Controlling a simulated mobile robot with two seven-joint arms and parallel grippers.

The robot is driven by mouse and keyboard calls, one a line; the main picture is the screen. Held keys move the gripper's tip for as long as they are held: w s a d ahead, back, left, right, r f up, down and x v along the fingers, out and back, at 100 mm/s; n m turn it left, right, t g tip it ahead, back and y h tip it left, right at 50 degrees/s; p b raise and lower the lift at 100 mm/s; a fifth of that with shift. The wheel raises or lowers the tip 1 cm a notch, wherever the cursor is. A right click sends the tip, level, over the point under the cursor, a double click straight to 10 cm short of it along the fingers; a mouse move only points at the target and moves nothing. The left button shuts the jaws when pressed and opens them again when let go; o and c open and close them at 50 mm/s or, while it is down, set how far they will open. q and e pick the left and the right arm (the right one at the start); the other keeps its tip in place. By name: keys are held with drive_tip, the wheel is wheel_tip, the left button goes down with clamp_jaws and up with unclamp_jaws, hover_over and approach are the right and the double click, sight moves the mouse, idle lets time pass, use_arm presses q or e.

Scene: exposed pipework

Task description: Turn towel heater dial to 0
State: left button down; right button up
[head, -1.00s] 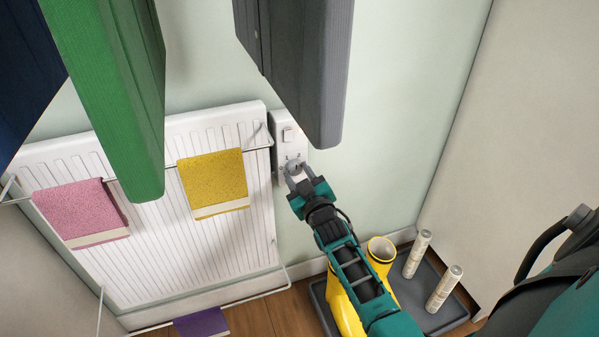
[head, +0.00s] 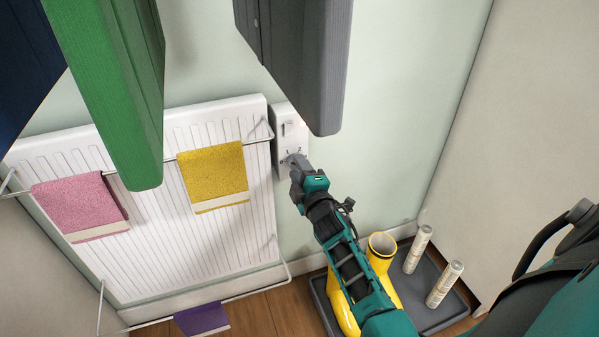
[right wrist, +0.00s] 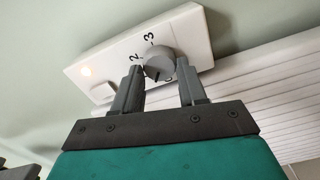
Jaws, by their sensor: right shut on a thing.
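The towel heater's white control box (head: 282,118) is on the wall at the right end of the white radiator (head: 225,235). My right gripper (head: 293,160) reaches up to its lower part and hides most of the dial there. In the right wrist view the round grey dial (right wrist: 158,60) sits between the two fingers of my right gripper (right wrist: 159,78), which is shut on it. The numbers 2 and 3 show beside the dial. A dark mark shows on the dial's lower edge; I cannot tell which number it points at. My left gripper is not in view.
A small light (right wrist: 86,71) glows on the panel. Yellow (head: 216,172) and pink (head: 78,203) towels hang on the rail. Yellow boots (head: 382,250) stand in a dark tray (head: 432,318) below.

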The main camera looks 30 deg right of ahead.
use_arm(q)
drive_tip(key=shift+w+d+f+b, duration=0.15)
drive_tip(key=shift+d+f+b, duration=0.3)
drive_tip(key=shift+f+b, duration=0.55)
use_arm(e)
drive_tip(key=n, duration=0.7)
drive_tip(key=shift+n, duration=0.3)
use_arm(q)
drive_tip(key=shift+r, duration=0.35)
use_arm(e)
drive_tip(key=shift+r, duration=0.1)
drive_tip(key=o, duration=1.1)
drive_tip(key=shift+c, duration=0.2)
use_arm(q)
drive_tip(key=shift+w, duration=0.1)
